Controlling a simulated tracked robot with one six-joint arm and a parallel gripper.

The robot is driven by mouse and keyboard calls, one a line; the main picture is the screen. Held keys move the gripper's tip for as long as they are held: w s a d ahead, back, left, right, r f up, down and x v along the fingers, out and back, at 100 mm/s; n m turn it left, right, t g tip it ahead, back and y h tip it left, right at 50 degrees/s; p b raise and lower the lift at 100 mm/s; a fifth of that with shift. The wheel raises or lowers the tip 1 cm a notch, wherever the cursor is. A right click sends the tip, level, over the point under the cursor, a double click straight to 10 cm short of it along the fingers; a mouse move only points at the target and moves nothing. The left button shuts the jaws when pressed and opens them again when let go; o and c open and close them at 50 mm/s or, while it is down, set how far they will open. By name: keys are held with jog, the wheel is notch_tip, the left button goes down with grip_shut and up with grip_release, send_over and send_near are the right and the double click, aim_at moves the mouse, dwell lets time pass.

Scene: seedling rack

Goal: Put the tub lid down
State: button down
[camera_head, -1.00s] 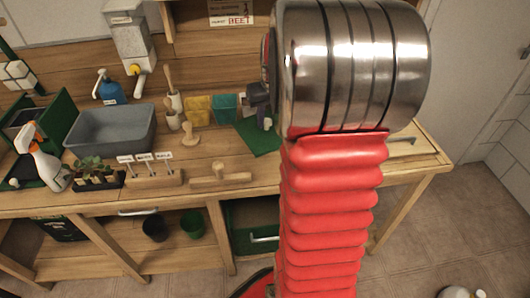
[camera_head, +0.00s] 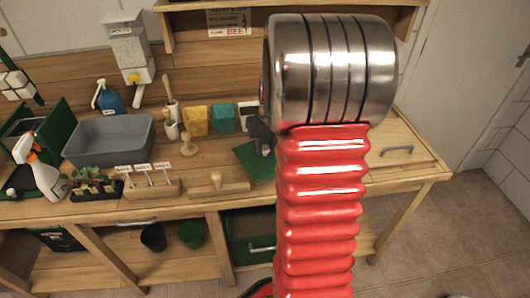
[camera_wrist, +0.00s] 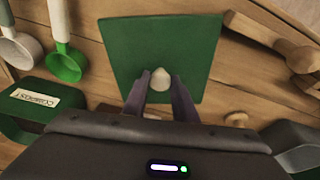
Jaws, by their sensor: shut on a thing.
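The tub lid (camera_wrist: 197,38) is a flat green square with a pale round knob (camera_wrist: 160,79). My gripper (camera_wrist: 160,92) is shut on the knob, with one finger on each side of it, in the wrist view. In the head view the lid (camera_head: 250,161) shows at the middle of the wooden bench, partly hidden by my gripper (camera_head: 262,146) and arm. The lid looks roughly level and low over the bench top; I cannot tell whether it touches the wood.
A grey basin (camera_head: 108,138), spray bottle (camera_head: 40,170) and seedling tray (camera_head: 95,185) stand left. Seed packets (camera_head: 197,120) stand behind. A green container labelled COMPOST (camera_wrist: 38,98) is near my gripper.

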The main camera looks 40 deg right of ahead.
jog(key=shift+f, duration=1.3)
jog(key=shift+f, duration=0.1)
jog(key=c, duration=1.4)
grip_release()
jog(key=shift+c, duration=0.2)
jog(key=v, duration=1.2)
jog(key=shift+w+a, duration=0.1)
